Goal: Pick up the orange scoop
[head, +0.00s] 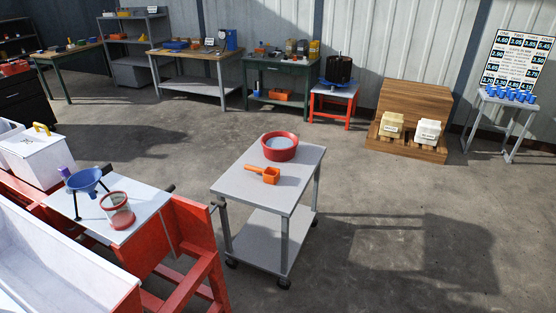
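The orange scoop (270,175) lies on the top of a grey wheeled cart (238,182) near the middle of the head view. Its handle points to the left and its square cup is at the right. Behind it on the same cart top stands a round red bowl (280,155) with something greyish inside. The scoop lies just in front of the bowl. Neither of my grippers shows in the head view.
A red-framed bench at the left carries a blue funnel (84,181) on a stand and a red-and-white container (117,211). Workbenches and a wooden platform (415,98) line the back. Open concrete floor (390,215) lies right of the cart.

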